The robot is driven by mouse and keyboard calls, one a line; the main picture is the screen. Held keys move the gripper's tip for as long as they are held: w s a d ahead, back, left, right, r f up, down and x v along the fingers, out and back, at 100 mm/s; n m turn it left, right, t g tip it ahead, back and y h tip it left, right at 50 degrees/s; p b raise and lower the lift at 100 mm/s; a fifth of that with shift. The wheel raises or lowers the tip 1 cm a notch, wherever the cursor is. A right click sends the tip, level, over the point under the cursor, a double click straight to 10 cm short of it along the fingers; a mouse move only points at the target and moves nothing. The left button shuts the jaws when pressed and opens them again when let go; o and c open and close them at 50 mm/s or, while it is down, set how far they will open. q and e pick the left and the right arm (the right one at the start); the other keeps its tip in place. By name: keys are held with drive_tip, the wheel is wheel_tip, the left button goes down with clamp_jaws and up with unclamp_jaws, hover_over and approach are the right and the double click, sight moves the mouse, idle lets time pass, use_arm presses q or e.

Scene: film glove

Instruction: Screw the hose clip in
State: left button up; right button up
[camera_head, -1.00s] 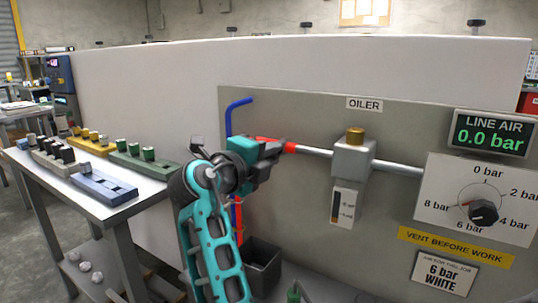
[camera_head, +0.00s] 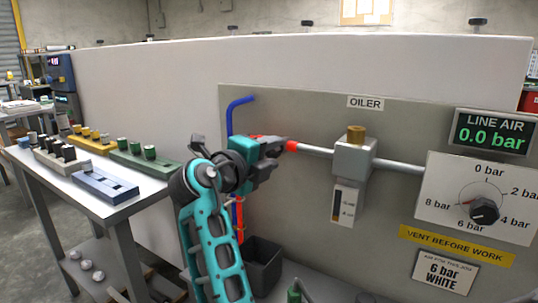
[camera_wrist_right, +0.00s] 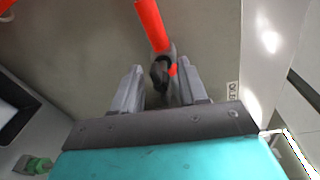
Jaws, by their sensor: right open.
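My right gripper (camera_head: 280,146) is at the red hose end by the grey pipe on the panel, left of the oiler (camera_head: 353,158). In the right wrist view my right gripper (camera_wrist_right: 160,88) is open, with its two grey fingers apart. A dark ring-like piece (camera_wrist_right: 160,73), perhaps the hose clip, shows between and just beyond the fingers, with a small red part beside it. The red hose (camera_wrist_right: 151,24) runs up from it. I cannot tell whether the fingers touch it. The clip's screw is not clear. My left gripper is not in view.
A blue hose (camera_head: 230,115) bends up the panel behind my arm. A dark bin (camera_head: 262,265) stands below. The gauge dial (camera_head: 484,211) and line air display (camera_head: 492,134), reading 0.0 bar, are at right. A side table (camera_head: 150,193) at left holds coloured racks.

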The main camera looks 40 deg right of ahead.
drive_tip(key=v, duration=1.3)
drive_tip(key=shift+p, duration=0.3)
drive_tip(key=shift+f, duration=0.1)
